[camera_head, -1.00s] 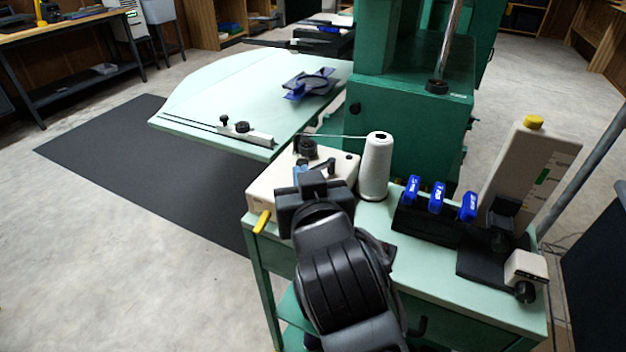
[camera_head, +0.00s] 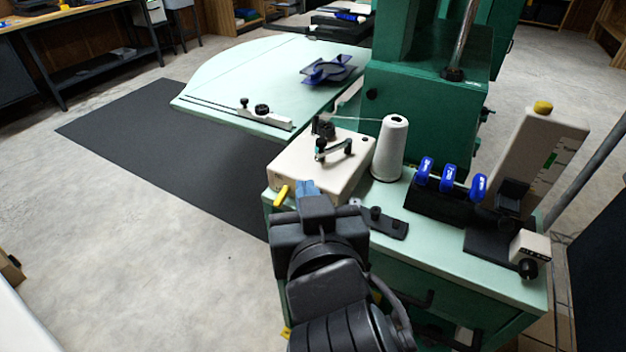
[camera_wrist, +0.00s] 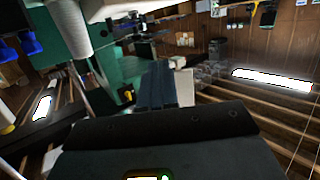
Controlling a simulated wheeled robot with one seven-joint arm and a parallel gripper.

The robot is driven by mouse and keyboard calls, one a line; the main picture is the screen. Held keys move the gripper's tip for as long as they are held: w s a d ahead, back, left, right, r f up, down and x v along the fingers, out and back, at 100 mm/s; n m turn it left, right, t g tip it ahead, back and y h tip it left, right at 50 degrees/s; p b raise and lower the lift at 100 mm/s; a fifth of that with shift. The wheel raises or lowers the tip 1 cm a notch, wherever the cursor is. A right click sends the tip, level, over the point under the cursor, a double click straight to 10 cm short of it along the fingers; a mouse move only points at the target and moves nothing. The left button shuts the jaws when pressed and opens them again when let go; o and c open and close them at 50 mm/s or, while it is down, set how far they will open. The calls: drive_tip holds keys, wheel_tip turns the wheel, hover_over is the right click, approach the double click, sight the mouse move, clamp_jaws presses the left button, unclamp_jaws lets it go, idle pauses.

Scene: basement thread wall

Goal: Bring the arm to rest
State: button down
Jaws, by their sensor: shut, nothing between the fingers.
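My gripper (camera_head: 308,188) is at the front left corner of the green table, in front of the cream box. Its blue fingers are together with nothing between them. They also show in the wrist view (camera_wrist: 163,86), pointing away from the camera. My dark wrist and arm reach up from the bottom of the head view and hide part of the table's front. No object is held.
Blue clips (camera_head: 449,178) sit in a black holder to the right. Open floor (camera_head: 150,240) lies left.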

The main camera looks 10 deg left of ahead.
drive_tip(key=shift+s+r, duration=0.1)
drive_tip(key=shift+s, duration=0.35)
drive_tip(key=s+d+f+h+p, duration=0.1)
drive_tip(key=s+d+f, duration=0.4)
drive_tip(key=s+d, duration=0.3)
drive_tip(key=s+d+f+p, duration=0.1)
drive_tip(key=s+d+f, duration=0.5)
drive_tip(key=d, duration=0.4)
drive_tip(key=s+d+r+m+h+p, duration=0.1)
drive_tip(key=s+d+r, duration=0.2)
drive_tip(key=s, duration=0.6)
drive_tip(key=s+d+r+m+h+p, duration=0.1)
drive_tip(key=s+d+r+m+h, duration=0.1)
drive_tip(key=s+d, duration=0.4)
drive_tip(key=s, duration=0.3)
drive_tip(key=shift+r+m+h, duration=0.3)
drive_tip(key=shift+r, duration=0.1)
drive_tip(key=shift+d+f, duration=0.1)
